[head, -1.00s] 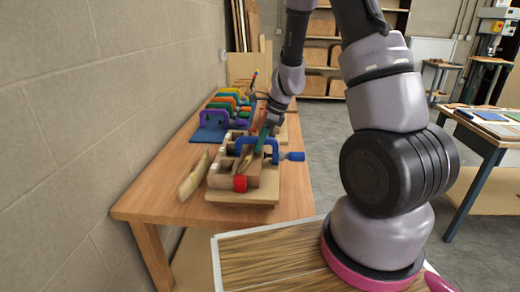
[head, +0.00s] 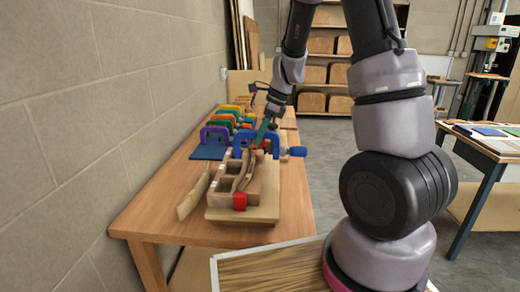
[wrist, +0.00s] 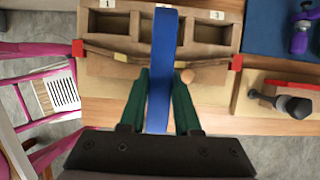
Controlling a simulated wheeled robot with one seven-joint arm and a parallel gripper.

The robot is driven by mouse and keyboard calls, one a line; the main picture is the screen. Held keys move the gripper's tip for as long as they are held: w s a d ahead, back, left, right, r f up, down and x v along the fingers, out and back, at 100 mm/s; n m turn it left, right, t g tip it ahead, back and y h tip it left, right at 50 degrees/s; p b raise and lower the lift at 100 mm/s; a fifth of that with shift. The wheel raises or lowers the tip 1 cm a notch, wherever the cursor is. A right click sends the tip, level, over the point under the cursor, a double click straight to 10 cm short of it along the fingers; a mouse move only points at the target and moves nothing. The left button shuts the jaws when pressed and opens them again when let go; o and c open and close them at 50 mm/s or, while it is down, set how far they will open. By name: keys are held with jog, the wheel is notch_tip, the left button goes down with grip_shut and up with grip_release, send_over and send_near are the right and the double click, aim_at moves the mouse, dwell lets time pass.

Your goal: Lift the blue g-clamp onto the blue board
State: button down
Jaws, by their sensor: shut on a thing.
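The blue g-clamp (head: 273,143) is in my gripper, over the far part of the wooden form in the head view; its blue handle (head: 298,151) points right. In the wrist view, the green fingers of my gripper (wrist: 160,82) are shut on the clamp's blue bar (wrist: 161,45). Its lower parts are hidden there. The blue board (head: 208,152) lies on the bench left of and beyond the form, with a purple clamp (head: 206,132) standing on it. The board also shows at the top right of the wrist view (wrist: 262,35).
The wooden form (head: 228,184) holds a bent strip (wrist: 115,57) with red end blocks (head: 239,201). Several coloured clamps (head: 232,115) stand beyond the board, near the wall. A black-handled tool (wrist: 290,104) lies right of the form.

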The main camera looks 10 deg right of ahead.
jog(key=shift+r, duration=4.75)
